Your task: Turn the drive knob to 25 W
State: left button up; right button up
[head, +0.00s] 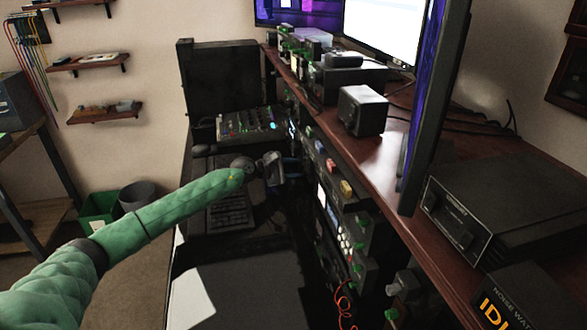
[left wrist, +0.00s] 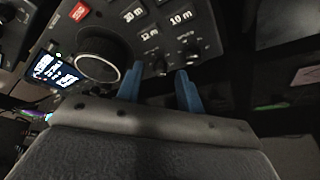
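My left gripper (head: 290,167) reaches in front of the dark radio panel (head: 322,165) under the desk shelf in the head view. In the left wrist view its two blue fingers (left wrist: 158,80) are apart, with nothing visible held between them. The panel (left wrist: 125,32) there carries a large round dial (left wrist: 100,58), a lit screen (left wrist: 50,72) and several small knobs with band labels. One small knob (left wrist: 160,67) shows just beyond the fingertips, and another (left wrist: 191,57) is near the right finger. I cannot read a drive label or a watt setting. My right gripper is not seen.
The red-brown desk shelf (head: 375,155) overhangs the equipment, with a black speaker box (head: 363,110) and a monitor on it. A mixer (head: 248,126) and a keyboard (head: 230,214) lie left of the rack. An orange cable (head: 343,300) hangs below.

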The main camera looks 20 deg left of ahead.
pick_arm(q)
grip_shut()
jog(key=shift+w+r+n+g, duration=0.1)
jog(key=shift+n+g, duration=0.3)
jog(key=shift+n, duration=0.6)
jog(key=shift+a+n+g+h, duration=0.1)
jog(key=shift+n+g+h, duration=0.2)
jog(key=shift+n+g, duration=0.4)
jog(key=shift+w+n+g+h, duration=0.1)
jog(key=shift+n+g+h, duration=0.25)
jog(key=shift+n, duration=0.45)
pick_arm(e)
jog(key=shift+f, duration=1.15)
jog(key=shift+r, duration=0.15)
